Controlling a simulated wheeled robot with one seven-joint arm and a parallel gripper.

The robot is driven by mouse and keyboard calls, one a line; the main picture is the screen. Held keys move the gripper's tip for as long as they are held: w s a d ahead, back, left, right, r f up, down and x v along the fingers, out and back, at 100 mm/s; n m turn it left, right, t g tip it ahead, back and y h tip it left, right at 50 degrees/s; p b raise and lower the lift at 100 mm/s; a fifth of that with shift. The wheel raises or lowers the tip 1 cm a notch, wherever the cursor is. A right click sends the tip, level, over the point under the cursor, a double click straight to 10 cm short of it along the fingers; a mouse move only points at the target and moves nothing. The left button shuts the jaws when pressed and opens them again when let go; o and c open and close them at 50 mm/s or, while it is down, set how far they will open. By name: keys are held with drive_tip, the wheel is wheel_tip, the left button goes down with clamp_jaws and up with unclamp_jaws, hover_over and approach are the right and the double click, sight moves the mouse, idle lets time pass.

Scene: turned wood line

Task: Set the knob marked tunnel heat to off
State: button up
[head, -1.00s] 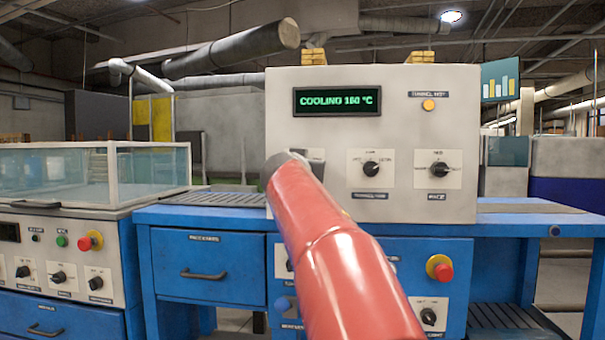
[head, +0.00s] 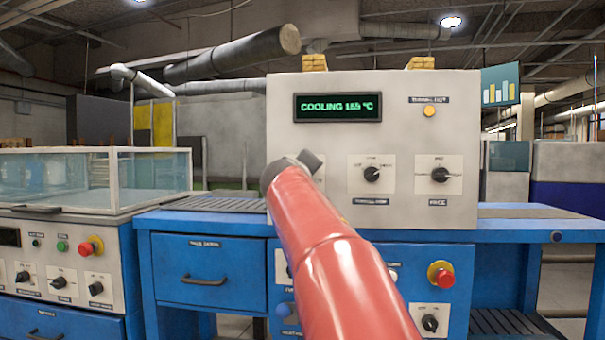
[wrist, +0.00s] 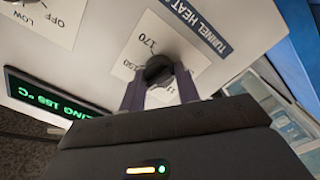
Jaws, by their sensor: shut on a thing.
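My gripper (wrist: 160,84) is shut on a dark round knob (wrist: 160,68) in the wrist view, one finger on each side. The knob sits on a white plate (wrist: 146,45) with numbers such as 170; other marks are partly hidden by the fingers. A dark label (wrist: 205,28) above the plate in this turned view reads "TUNNEL HEAT", its end cut off or hidden. The knob's pointer direction cannot be told. The green display (head: 338,107) reads COOLING at about 155 °C.
Right of my arm on the same grey panel (head: 300,85) are a middle knob (head: 372,174) and a right knob (head: 439,174). The middle knob's plate shows OFF and LOW in the wrist view (wrist: 50,18). A red stop button (head: 441,274) is below.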

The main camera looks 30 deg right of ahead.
drive_tip(key=shift+f+n+p, duration=0.15)
drive_tip(key=shift+n+p, duration=2.25)
drive_tip(key=shift+n, duration=4.25)
drive_tip(key=shift+f+n+p, duration=0.1)
drive_tip(key=shift+n+p, duration=2.25)
drive_tip(key=shift+n, duration=4.3)
drive_tip(key=o, duration=1)
drive_tip(key=v, duration=0.7)
drive_tip(key=shift+s+a+b, duration=0.2)
drive_tip(key=shift+s+b, duration=0.15)
drive_tip(key=shift+b, duration=0.05)
